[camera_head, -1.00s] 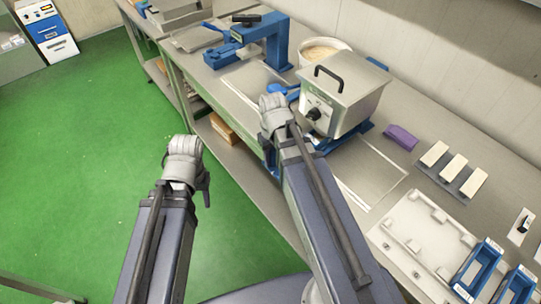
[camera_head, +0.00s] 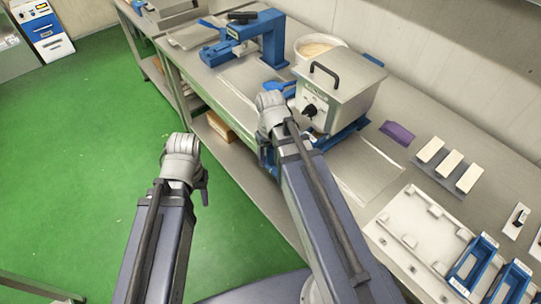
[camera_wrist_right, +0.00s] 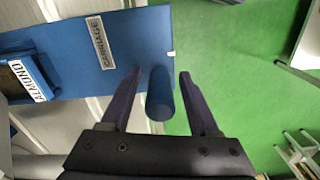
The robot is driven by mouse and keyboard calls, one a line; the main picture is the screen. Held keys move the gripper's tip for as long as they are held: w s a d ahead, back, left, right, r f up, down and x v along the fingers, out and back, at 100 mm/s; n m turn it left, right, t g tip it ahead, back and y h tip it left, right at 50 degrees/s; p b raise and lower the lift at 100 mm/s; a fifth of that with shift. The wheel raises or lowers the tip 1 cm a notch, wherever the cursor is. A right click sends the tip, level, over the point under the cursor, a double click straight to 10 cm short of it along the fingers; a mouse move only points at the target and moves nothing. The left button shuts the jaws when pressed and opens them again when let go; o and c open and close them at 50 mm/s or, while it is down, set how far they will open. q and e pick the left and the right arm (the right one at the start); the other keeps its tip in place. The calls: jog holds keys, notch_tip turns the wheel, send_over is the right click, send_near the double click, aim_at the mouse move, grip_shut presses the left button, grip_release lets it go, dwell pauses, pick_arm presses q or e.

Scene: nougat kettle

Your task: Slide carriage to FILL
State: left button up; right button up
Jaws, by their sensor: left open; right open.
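My right gripper (camera_wrist_right: 163,78) is open, with one dark finger on each side of the handle and visible gaps. In the head view my right wrist (camera_head: 272,108) is beside the grey kettle box (camera_head: 340,88); its fingers are mostly hidden. My left gripper (camera_head: 204,188) hangs open and empty over the green floor. I see no FILL mark.
An ALMOND-labelled box (camera_wrist_right: 22,78) sits on the blue plate. A blue press (camera_head: 262,38) stands further back, beside a round tub (camera_head: 318,45). The floor left is clear.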

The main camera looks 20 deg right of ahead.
aim_at(270, 147)
pick_arm(q)
jog(key=shift+r, duration=0.2)
pick_arm(e)
jog(key=shift+r, duration=0.15)
notch_tip(270, 147, up, 8)
jog(key=p, duration=0.7)
jog(key=shift+f+p, duration=0.2)
jog(key=shift+p, duration=0.2)
pick_arm(q)
notch_tip(270, 147, up, 7)
jog(key=shift+r, duration=0.2)
pick_arm(e)
jog(key=shift+f, duration=0.1)
